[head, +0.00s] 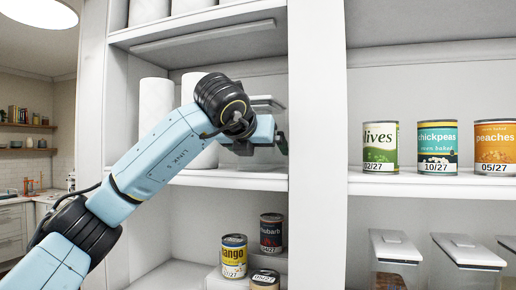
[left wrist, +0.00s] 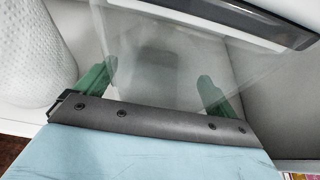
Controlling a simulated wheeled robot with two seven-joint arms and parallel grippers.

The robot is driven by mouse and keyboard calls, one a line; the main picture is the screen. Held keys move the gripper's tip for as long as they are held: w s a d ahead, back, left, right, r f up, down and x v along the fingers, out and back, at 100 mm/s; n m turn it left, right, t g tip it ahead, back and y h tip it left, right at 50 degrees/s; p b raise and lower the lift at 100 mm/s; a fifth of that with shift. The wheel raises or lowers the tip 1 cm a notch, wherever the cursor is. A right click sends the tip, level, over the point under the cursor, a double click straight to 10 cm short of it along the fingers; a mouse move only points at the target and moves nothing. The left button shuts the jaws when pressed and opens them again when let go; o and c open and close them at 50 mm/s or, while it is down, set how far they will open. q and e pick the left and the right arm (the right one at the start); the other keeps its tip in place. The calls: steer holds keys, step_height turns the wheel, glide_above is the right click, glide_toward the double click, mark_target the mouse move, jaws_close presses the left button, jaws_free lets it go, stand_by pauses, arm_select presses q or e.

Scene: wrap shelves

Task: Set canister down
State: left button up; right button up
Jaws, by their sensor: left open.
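A clear canister (left wrist: 160,45) with a grey lid (left wrist: 262,18) fills the space in front of my left gripper (left wrist: 155,80) in the left wrist view. Its two green fingers are apart, one at each side of the clear body; I cannot tell whether they touch it. In the head view, the grey lid (head: 265,102) shows just above my left gripper (head: 281,143), at the middle shelf of the left bay. My wrist hides most of the canister body, and its base is hidden. My right gripper is not in view.
White paper rolls (head: 156,105) stand left of the canister. The upright divider (head: 317,150) is close on the right. Cans, including a mango can (head: 234,257), stand below. An olives can (head: 380,147) and others line the right bay, above lidded clear canisters (head: 396,246).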

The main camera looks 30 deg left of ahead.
arm_select(q)
steer(key=shift+r, duration=0.1)
steer(key=shift+s+r, duration=0.15)
steer(key=shift+s, duration=0.05)
steer(key=b+v, duration=0.3)
steer(key=v, duration=0.8)
steer(key=shift+s, duration=0.3)
steer(key=shift+d, duration=0.1)
